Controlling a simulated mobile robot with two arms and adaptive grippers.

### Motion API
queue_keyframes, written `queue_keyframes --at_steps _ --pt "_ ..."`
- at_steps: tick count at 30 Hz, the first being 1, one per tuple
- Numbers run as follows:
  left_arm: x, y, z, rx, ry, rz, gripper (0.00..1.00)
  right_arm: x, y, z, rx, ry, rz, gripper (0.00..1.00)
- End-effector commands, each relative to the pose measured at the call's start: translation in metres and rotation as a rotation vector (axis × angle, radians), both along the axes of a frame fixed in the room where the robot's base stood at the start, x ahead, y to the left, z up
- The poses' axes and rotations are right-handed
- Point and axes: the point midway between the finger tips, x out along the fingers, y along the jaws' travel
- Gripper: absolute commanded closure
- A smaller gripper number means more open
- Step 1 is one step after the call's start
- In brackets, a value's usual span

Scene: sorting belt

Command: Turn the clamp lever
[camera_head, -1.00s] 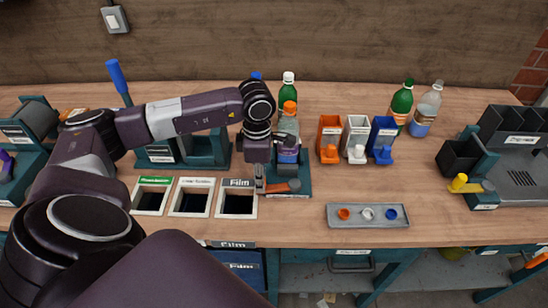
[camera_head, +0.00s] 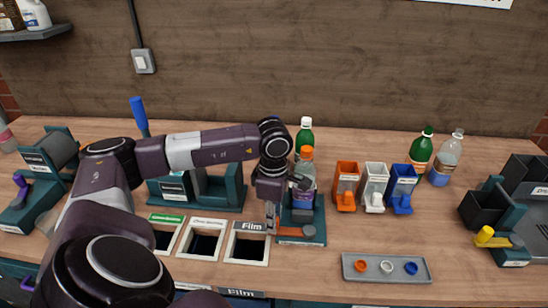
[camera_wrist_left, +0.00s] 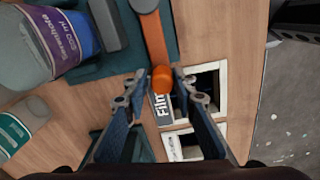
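The clamp lever (camera_head: 292,231) is an orange bar at the front of a teal clamp stand (camera_head: 314,222), left of the three coloured dispensers. In the left wrist view its arm (camera_wrist_left: 153,40) runs toward me and ends in a round orange knob (camera_wrist_left: 162,80). A bottle with an orange cap and purple label (camera_head: 304,172) stands upright in the clamp. My left gripper (camera_head: 271,222) points down at the lever's left end. In the left wrist view its open fingers (camera_wrist_left: 157,82) are on either side of the knob; contact is unclear. My right gripper is out of view.
Framed bin openings, one marked Film (camera_head: 247,246), lie left of the lever. Orange, white and blue dispensers (camera_head: 373,187) stand to the right. A grey tray (camera_head: 386,279) with coloured rings lies in front. A green bottle (camera_head: 304,136) stands behind the clamp.

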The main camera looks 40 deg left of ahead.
Motion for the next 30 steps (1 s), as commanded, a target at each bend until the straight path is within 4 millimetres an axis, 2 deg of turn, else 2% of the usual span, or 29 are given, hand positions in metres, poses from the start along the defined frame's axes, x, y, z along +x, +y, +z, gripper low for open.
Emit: queue_keyframes --at_steps 3,11,14,17,27,30 --pt "0.0 0.0 0.0 -0.001 0.001 0.001 0.63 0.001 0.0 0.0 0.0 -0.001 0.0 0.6" --pt "-0.001 0.0 0.0 -0.001 0.003 0.001 0.63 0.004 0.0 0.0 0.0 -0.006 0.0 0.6" --pt "-0.001 0.0 0.006 0.0 0.002 0.001 0.63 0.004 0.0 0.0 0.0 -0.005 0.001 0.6" --pt "0.0 0.0 0.021 -0.001 -0.001 0.001 0.63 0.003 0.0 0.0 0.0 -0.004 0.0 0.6" --pt "0.0 -0.001 0.092 -0.001 -0.002 0.001 0.63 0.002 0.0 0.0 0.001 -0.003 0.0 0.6" --pt "0.0 -0.001 0.106 -0.002 -0.001 0.001 0.63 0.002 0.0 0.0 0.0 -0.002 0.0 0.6"
